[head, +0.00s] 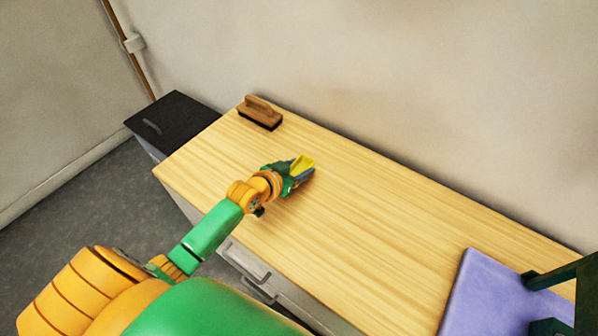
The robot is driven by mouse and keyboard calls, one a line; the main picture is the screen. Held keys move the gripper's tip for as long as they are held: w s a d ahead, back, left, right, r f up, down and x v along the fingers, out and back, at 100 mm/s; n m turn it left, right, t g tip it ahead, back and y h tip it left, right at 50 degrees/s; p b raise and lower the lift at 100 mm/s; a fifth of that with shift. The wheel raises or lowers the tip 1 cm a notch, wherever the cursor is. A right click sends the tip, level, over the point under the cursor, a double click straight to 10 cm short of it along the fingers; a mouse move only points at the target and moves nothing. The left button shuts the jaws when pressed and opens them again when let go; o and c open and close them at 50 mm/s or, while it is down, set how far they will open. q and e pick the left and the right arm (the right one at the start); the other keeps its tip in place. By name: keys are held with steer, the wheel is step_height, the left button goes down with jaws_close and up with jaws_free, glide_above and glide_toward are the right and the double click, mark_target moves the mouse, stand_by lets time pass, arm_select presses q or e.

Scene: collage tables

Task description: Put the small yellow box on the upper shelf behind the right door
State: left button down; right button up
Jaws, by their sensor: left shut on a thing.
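The small yellow box (302,163) is in the head view, at the middle of the wooden top. My left gripper (300,172) is shut on it, and the fingers hide part of the box. I cannot tell whether the box touches the wood or is a little above it. No right door or upper shelf can be made out in this view. My right gripper is not in view.
A brush with a wooden handle (262,112) stands at the far left corner of the wooden tabletop (370,215). A black-topped box (172,122) is beside the left end. A purple panel (490,295) and dark green parts are at the lower right.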

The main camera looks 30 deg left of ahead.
mark_target(293, 167)
arm_select(q)
steer(key=s+r, duration=0.1)
steer(key=s+r+p, duration=0.1)
steer(key=r, duration=0.1)
steer(key=s+r+p, duration=0.1)
steer(key=s+r, duration=0.1)
steer(key=shift+d+r, duration=0.2)
steer(key=shift+d, duration=0.05)
steer(key=d+p+v, duration=0.1)
steer(key=v, duration=1)
steer(key=shift+s+d+f, duration=0.2)
steer(key=shift+d+f, duration=0.15)
steer(key=shift+d, duration=0.25)
